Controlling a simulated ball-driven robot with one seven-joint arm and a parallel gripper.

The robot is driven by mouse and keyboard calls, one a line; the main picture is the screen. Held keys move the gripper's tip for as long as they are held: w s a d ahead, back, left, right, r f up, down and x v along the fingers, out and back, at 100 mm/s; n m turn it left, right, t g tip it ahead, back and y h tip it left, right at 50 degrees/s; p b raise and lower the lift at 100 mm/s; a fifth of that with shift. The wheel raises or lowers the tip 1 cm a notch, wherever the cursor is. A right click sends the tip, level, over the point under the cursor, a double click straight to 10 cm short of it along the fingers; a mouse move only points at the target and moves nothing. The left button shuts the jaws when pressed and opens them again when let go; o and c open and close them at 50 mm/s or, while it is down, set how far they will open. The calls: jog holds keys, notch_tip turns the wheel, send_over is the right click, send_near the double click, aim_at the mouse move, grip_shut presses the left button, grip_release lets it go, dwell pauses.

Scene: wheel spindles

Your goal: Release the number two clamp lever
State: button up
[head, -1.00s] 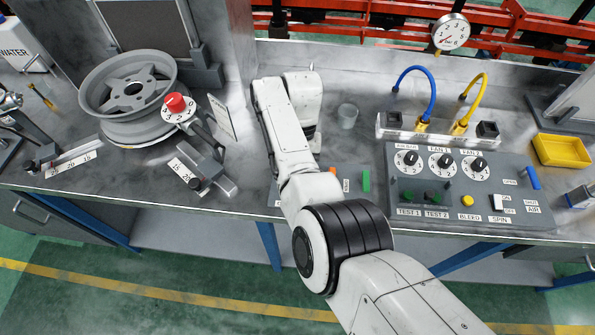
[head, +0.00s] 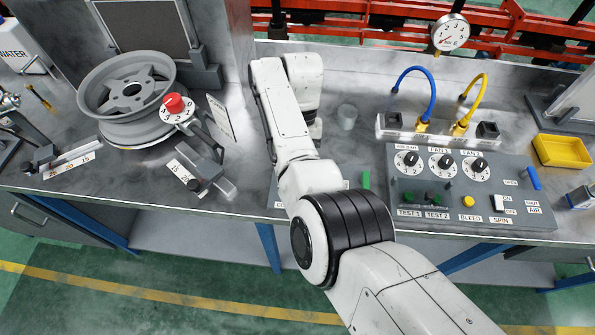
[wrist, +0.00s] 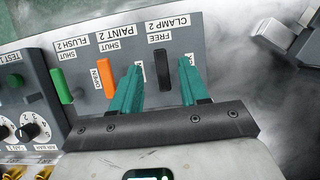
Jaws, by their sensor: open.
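The number two clamp lever (wrist: 163,78) is a black handle on a grey panel, under the label CLAMP 2 in the wrist view, which shows the lettering upside down. The word FREE (wrist: 157,39) stands by one end of its slot; the other end's word is mostly hidden. My gripper (wrist: 160,64) is open, with teal fingers on either side of the black lever in the picture. Nothing is between the fingers but the lever, and I cannot tell the height gap. In the head view my arm hides the gripper and this lever.
The orange PAINT 2 lever (wrist: 106,77) is close beside one finger, and the green FLUSH 2 lever (wrist: 62,86) is beyond it. A metal block (wrist: 278,34) lies at the upper right. The head view shows a switch panel (head: 470,215) right of my arm and a wheel (head: 128,95) at left.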

jog(key=v, duration=0.7)
jog(key=shift+r, duration=0.1)
